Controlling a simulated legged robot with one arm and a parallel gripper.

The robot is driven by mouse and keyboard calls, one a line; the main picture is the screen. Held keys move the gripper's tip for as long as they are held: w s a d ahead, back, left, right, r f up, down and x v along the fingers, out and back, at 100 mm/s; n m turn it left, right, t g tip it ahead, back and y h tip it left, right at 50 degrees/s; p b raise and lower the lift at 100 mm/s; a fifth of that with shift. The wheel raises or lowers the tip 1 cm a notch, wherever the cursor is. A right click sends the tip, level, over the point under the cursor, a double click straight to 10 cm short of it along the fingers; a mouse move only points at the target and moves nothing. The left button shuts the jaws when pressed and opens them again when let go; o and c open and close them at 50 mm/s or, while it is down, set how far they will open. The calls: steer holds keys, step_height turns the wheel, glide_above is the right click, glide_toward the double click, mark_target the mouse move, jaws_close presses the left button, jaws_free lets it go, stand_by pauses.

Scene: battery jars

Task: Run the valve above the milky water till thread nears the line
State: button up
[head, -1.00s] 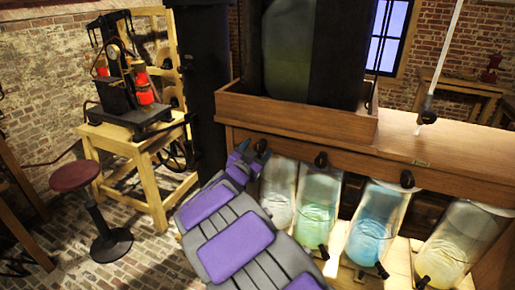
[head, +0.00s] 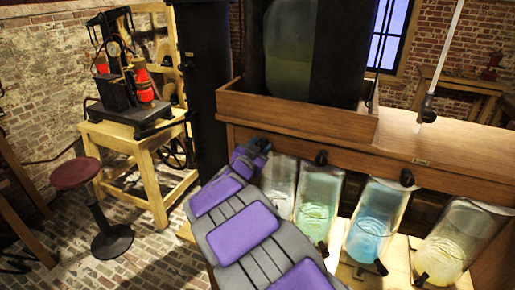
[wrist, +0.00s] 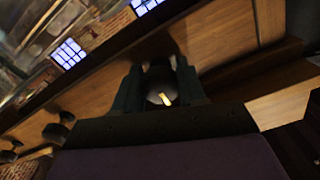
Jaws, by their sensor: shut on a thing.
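Four dark valve knobs run along the wooden bench front, each above a tilted glass jar. The leftmost jar (head: 279,184) holds pale, cloudy whitish water and is partly covered by my arm. My gripper (head: 257,148) is at the leftmost valve, hiding it in the head view. In the wrist view my gripper (wrist: 160,92) is shut on that dark round valve knob (wrist: 158,80), one finger on each side. A small pale yellow mark shows on the knob. I cannot make out a thread or a line on the jar.
Jars of green (head: 318,203), blue (head: 373,222) and yellowish water (head: 455,245) stand to the right. A wooden tray (head: 300,118) with a dark frame sits on the bench. A red stool (head: 76,173) and a wooden machine stand (head: 140,150) are left.

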steer(key=shift+r, duration=0.1)
steer(key=shift+c, duration=1.3)
steer(key=n+p, duration=0.1)
steer(key=p, duration=0.4)
steer(key=shift+a+r+n, duration=0.1)
steer(key=shift+r+n, duration=0.2)
steer(key=shift+n, duration=0.1)
steer(key=n+p, duration=0.2)
steer(key=p, duration=0.3)
steer(key=shift+n+p, duration=0.3)
steer(key=shift+p, duration=0.35)
steer(key=shift+n+p, duration=0.4)
steer(key=shift+p, duration=0.5)
steer(key=n+p, duration=0.1)
steer(key=p, duration=0.1)
steer(key=shift+p, duration=0.35)
steer(key=shift+f+n+p, duration=0.15)
steer(key=shift+n+p, duration=0.25)
steer(key=shift+p, duration=0.1)
